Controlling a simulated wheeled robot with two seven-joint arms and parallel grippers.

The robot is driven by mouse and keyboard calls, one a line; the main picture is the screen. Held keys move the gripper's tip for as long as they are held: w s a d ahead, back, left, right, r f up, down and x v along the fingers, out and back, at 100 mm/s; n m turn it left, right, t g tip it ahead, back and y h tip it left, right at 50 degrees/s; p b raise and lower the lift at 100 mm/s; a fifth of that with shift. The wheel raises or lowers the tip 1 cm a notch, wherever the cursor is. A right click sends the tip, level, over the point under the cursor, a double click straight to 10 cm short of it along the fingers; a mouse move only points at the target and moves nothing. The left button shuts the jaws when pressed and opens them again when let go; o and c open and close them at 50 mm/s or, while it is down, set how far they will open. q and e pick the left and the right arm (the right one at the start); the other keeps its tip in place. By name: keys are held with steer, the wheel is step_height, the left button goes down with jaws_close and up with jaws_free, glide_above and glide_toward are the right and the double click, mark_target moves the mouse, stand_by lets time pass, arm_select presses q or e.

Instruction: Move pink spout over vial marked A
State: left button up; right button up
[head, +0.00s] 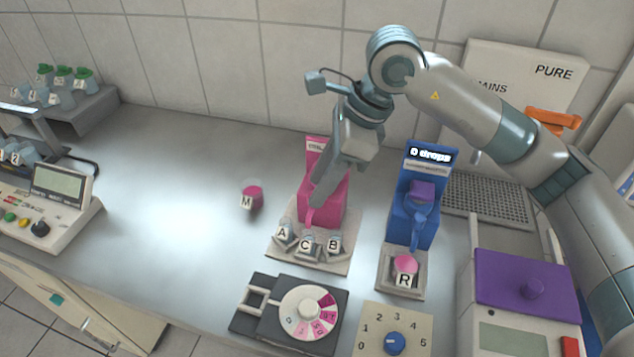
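The pink dispenser (338,205) stands on a light base (335,266). Its pink spout (309,218) points forward and appears to hang above the middle vial, marked C (306,247). The vial marked A (283,234) stands to its left and the vial marked B (333,243) to its right. My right gripper (317,203) reaches down in front of the pink dispenser, with its tip close to the spout. It covers part of the dispenser; contact and finger gap cannot be made out. My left gripper is not in view.
A pink-topped vial M (252,198) stands left of the dispenser. A blue dispenser (411,212) with vial R (405,271) stands to the right. A dial device (302,312) lies in front. The counter on the left is mostly clear.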

steer(key=shift+x, duration=1.05)
jaws_close()
